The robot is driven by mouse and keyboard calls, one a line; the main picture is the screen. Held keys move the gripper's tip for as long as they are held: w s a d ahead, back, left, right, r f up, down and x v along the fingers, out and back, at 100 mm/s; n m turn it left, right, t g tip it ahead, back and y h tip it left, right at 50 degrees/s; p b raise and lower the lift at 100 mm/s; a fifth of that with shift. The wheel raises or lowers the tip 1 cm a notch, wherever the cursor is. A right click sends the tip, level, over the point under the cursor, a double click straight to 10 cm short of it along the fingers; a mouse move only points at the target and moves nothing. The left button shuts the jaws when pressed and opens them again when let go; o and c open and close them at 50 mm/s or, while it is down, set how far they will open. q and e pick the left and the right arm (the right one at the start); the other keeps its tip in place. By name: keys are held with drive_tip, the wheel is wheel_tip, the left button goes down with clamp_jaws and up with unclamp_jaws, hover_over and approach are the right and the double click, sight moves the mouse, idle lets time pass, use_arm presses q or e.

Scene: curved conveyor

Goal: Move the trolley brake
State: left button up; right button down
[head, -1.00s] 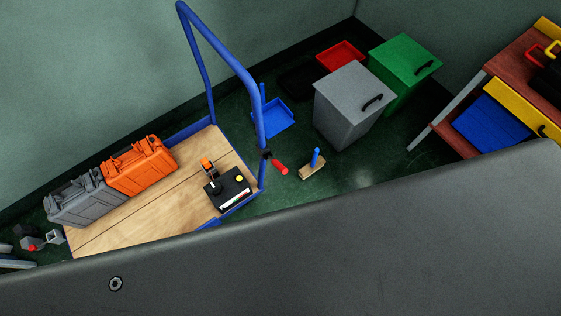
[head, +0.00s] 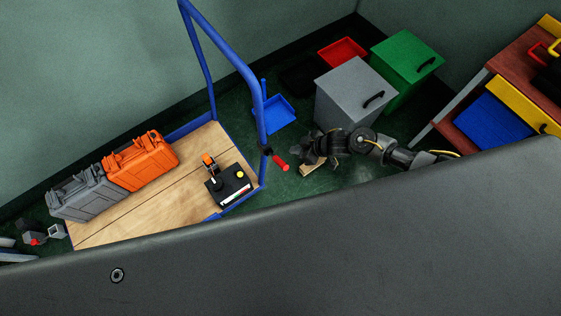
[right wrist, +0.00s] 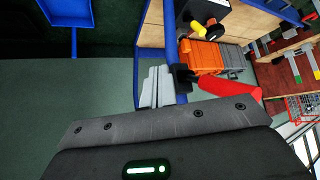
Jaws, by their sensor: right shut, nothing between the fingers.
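The trolley brake (head: 281,164) is a red-handled lever on a black mount, fixed low on the blue post of the trolley handle. In the right wrist view, the red lever (right wrist: 228,88) points right from its black mount. My right gripper (head: 299,149) is just right of the lever in the head view, apart from it. In the right wrist view, its pale fingers (right wrist: 160,84) are shut and empty, left of the lever. The trolley (head: 125,212) has a wooden deck and a blue frame. My left gripper is not in view.
Orange (head: 143,165) and grey (head: 83,194) cases and a black control box (head: 229,187) stand on the deck. Behind the right gripper are a grey bin (head: 343,103) and a green bin (head: 393,58).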

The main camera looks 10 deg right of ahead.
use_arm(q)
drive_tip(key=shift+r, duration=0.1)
use_arm(e)
drive_tip(key=s+r+n+g, duration=0.3)
drive_tip(key=s+r, duration=0.3)
drive_tip(key=r, duration=0.4)
drive_tip(key=shift+a+n, duration=0.25)
drive_tip(key=shift+n, duration=0.55)
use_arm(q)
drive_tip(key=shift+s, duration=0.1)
